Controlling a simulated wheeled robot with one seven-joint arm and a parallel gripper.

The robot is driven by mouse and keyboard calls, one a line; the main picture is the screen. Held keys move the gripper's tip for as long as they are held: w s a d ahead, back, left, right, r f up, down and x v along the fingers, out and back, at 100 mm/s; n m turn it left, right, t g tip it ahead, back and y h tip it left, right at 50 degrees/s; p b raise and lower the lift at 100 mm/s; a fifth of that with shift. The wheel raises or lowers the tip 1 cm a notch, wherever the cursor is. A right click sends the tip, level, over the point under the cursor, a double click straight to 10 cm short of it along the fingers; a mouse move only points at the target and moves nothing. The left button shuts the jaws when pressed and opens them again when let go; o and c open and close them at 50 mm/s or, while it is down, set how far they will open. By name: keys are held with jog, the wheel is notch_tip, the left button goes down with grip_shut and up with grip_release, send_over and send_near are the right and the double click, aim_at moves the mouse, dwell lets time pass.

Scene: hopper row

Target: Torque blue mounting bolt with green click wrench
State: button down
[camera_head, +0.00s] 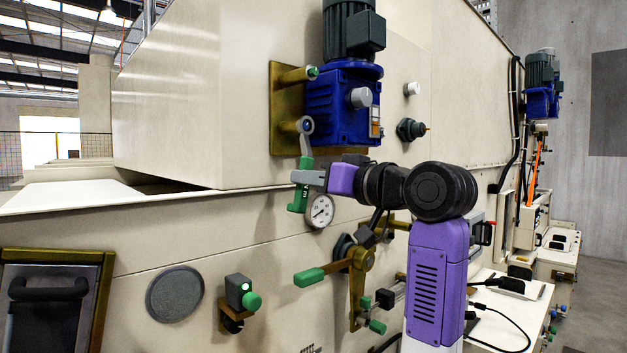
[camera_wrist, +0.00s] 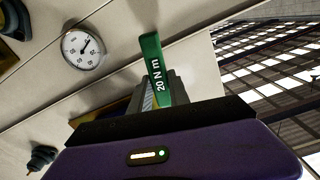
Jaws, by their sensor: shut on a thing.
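The green click wrench (camera_head: 306,164) hangs nearly upright, its grey ring head at the top and its green handle below. My gripper (camera_head: 308,178) is shut on the handle. In the wrist view the handle (camera_wrist: 151,55), marked "20 N m", sticks up from between the jaws of my gripper (camera_wrist: 164,92). The ring head is at the lower left post of the brass mounting plate, and a small dark blue centre, the blue mounting bolt (camera_head: 307,125), shows inside it. How deeply the ring is seated cannot be told. The wrist view does not show the bolt.
A blue gearbox with a motor (camera_head: 340,105) is right beside the wrench head. A green-tipped post (camera_head: 313,72) stands above. A dial gauge (camera_head: 320,211) is close below the gripper, with a green-handled brass lever (camera_head: 310,277) lower. The panel left of the wrench is clear.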

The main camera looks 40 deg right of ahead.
jog(key=shift+a+r, duration=0.25)
jog(key=shift+a, duration=0.05)
jog(key=a+m, duration=0.1)
jog(key=a+r+m, duration=0.1)
jog(key=m, duration=0.1)
jog(key=shift+a, duration=0.1)
dwell(0.6)
jog(key=shift+s, duration=0.1)
jog(key=shift+s+f, duration=0.15)
jog(key=shift+s, duration=0.2)
jog(key=shift+s, duration=0.2)
jog(key=shift+s+d+f, duration=0.1)
jog(key=shift+s, duration=1.1)
jog(key=shift+s+d, duration=0.1)
jog(key=shift+s, duration=1.05)
